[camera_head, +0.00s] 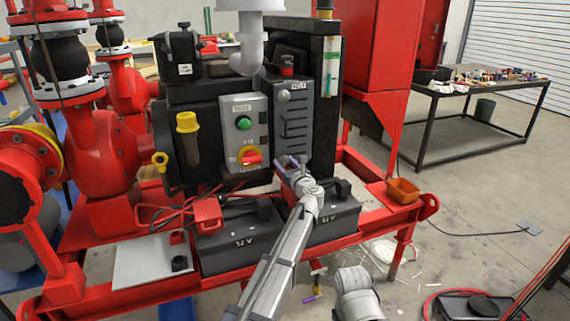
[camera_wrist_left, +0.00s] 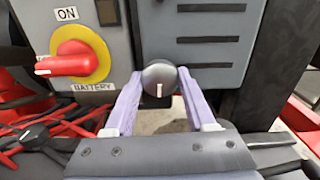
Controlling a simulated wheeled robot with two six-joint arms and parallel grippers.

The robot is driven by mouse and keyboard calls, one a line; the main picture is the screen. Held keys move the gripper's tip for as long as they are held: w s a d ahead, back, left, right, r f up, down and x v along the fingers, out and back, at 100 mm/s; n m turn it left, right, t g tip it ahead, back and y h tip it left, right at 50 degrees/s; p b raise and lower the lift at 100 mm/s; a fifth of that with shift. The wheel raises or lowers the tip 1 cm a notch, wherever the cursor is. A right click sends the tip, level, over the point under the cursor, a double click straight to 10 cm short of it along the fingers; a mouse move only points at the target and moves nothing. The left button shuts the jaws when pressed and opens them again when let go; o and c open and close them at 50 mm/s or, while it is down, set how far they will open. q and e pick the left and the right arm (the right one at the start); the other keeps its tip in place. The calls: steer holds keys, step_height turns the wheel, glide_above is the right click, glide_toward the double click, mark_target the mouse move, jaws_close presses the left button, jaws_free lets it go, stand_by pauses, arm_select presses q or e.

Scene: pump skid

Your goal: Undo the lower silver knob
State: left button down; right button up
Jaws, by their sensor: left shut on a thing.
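The lower silver knob (camera_wrist_left: 160,77) is round, with a white mark on its face, at the lower left of a grey slotted cover (camera_head: 290,118). My left gripper (camera_head: 292,162) is at the bottom of this cover. In the left wrist view its two lilac fingers (camera_wrist_left: 157,90) are shut on the knob, one on each side. In the head view the fingers and wrist largely hide the knob. A silver knob (camera_head: 284,96) also shows near the top of the cover. A lilac finger of my right gripper (camera_head: 311,297) shows low down, mostly hidden; its opening does not show.
Left of the cover is a control box (camera_head: 244,133) with a green button and a red-and-yellow battery switch (camera_wrist_left: 80,62). Black batteries (camera_head: 238,236) and red cables (camera_head: 165,208) lie below.

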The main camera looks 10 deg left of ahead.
arm_select(q)
steer(key=m, duration=0.5)
steer(key=shift+m, duration=0.4)
stand_by(0.4)
steer(key=shift+c, duration=1.1)
jaws_free()
steer(key=shift+v, duration=3.9)
